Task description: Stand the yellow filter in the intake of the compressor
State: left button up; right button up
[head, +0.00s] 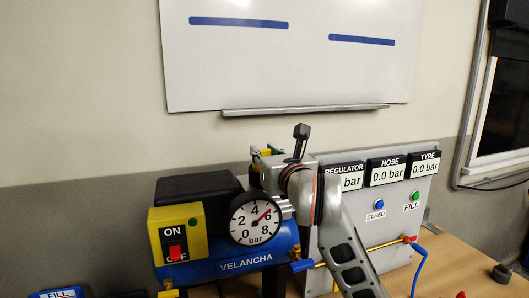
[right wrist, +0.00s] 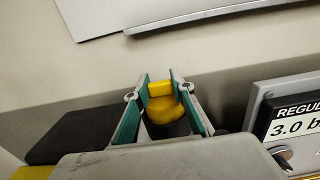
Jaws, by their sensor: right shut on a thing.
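The blue compressor (head: 235,262) marked VELANCHA stands on the bench, with a black housing (head: 195,186) on top and a gauge (head: 255,217) in front. My right gripper (head: 267,153) is above and behind the compressor's right end, partly hidden by my own wrist. In the right wrist view its teal-padded fingers (right wrist: 160,98) are shut on the yellow filter (right wrist: 161,106), which sits between the fingertips. Only small yellow bits show at the gripper in the head view. I cannot make out the intake or whether the filter touches it. My left gripper is not in view.
A grey panel (head: 402,220) with REGULATOR, HOSE and TYRE displays stands right of the compressor, close to my right arm. A blue hose (head: 421,262) hangs from its brass pipe. A yellow ON/OFF box (head: 197,234) is at the compressor's left end.

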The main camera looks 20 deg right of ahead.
jog(key=shift+f+b, duration=0.65)
jog(key=shift+f, duration=0.35)
dwell(1.5)
dwell(0.5)
jog(key=o, duration=1.2)
jog(key=shift+s+d, duration=0.15)
jog(key=shift+s, duration=3.6)
